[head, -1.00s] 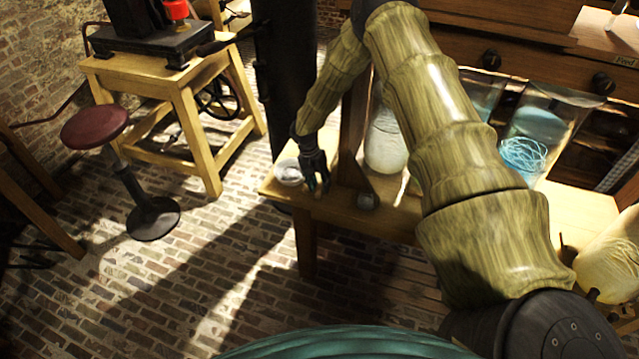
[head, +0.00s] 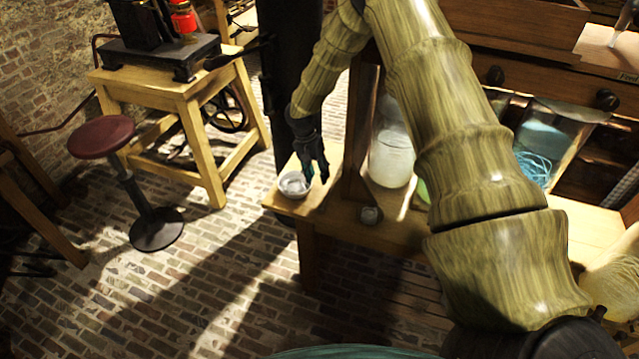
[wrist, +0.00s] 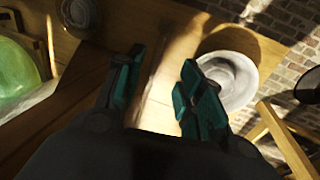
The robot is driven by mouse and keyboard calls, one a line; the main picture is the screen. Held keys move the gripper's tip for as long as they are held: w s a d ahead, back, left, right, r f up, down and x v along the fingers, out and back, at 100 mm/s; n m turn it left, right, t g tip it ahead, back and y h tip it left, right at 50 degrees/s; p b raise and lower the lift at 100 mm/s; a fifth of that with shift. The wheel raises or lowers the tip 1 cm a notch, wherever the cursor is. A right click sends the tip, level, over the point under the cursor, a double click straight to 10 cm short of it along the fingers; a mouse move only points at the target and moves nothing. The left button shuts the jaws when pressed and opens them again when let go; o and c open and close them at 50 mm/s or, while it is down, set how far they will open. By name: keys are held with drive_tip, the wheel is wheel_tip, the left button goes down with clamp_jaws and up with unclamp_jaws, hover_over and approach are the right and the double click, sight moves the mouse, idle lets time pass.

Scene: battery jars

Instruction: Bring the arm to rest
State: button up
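My gripper (head: 313,172) points down above the left end of the wooden bench (head: 330,212), just right of a small white dish (head: 294,184). In the wrist view my gripper (wrist: 158,92) has its two teal-padded fingers apart, with bare wood showing between them. The white dish (wrist: 232,72) lies to the right of the fingers there and looks empty. I cannot tell from the views how high the fingertips are above the bench.
A green rounded object (wrist: 15,75) shows at the wrist view's left. A red stool (head: 102,137) stands on open brick floor.

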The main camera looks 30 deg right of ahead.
drive_tip(key=s+a+f+n+y, duration=0.2)
drive_tip(key=s+a+f, duration=0.55)
drive_tip(key=s, duration=0.25)
drive_tip(key=s+a+f+n+y, duration=0.1)
drive_tip(key=s+a+f+n, duration=0.2)
drive_tip(key=s+a+f, duration=0.65)
drive_tip(key=s+r+n+t+h+b, duration=0.1)
drive_tip(key=s+n, duration=0.3)
drive_tip(key=s, duration=2.3)
drive_tip(key=shift+d+r+t, duration=0.15)
drive_tip(key=shift+t, duration=0.35)
